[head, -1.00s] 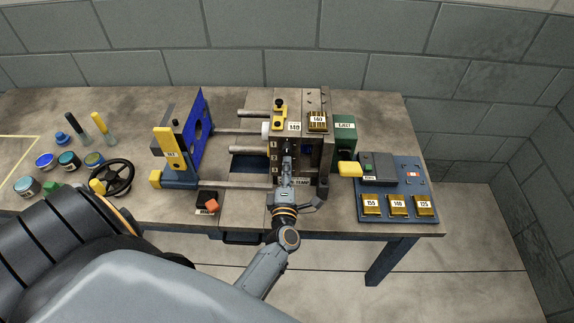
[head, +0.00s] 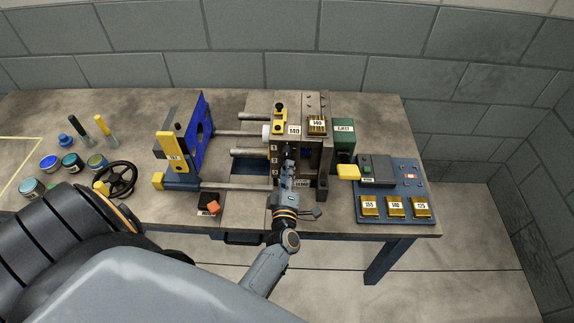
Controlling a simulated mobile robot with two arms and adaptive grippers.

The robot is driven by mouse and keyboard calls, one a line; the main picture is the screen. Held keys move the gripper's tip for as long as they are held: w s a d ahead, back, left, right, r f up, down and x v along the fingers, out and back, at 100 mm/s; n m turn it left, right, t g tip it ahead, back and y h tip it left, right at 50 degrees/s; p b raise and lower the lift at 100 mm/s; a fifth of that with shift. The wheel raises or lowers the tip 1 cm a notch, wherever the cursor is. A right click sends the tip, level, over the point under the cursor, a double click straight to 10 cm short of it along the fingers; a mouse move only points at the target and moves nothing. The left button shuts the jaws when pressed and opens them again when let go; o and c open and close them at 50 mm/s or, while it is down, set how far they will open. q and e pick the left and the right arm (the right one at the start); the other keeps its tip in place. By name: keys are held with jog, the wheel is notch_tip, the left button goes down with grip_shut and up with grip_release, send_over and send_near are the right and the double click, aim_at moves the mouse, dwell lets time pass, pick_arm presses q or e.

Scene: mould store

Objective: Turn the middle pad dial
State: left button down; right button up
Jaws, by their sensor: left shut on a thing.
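The mould block (head: 311,104) stands in the machine at the middle of the table. Its near face carries a column of small numbered labels (head: 274,160) beside dark dials. My left gripper (head: 290,154) reaches up to this face from the front. It is shut on a small dark dial there, most of which my fingers hide. I cannot read which number belongs to this dial or which way it points. My right gripper is not in view.
A blue plate (head: 198,130) and yellow upright (head: 169,146) stand left of the block. A green box (head: 343,136) and blue tray (head: 405,170) with brass blocks are right. A black handwheel (head: 117,180) and several paint pots sit far left.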

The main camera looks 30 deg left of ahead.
pick_arm(q)
jog(key=shift+f, duration=0.1)
jog(key=c, duration=1.1)
grip_release()
jog(key=s+d+n+b, duration=0.7)
jog(key=s+n+b, duration=0.55)
jog(key=n, duration=0.55)
jog(key=shift+s+d+f+m+g+h+p, duration=0.7)
jog(key=shift+d+f+m+h, duration=1.15)
jog(key=shift+f+m, duration=2.1)
jog(key=shift+s+d+f+m+g+h+p, duration=0.3)
jog(key=shift+d+f+m+h+p, duration=1.2)
jog(key=shift+f+m, duration=2.45)
jog(key=shift+s+d+f+m+g+h+p, duration=0.5)
jog(key=shift+d+f+m+h, duration=1.7)
jog(key=shift+f+m, duration=1.7)
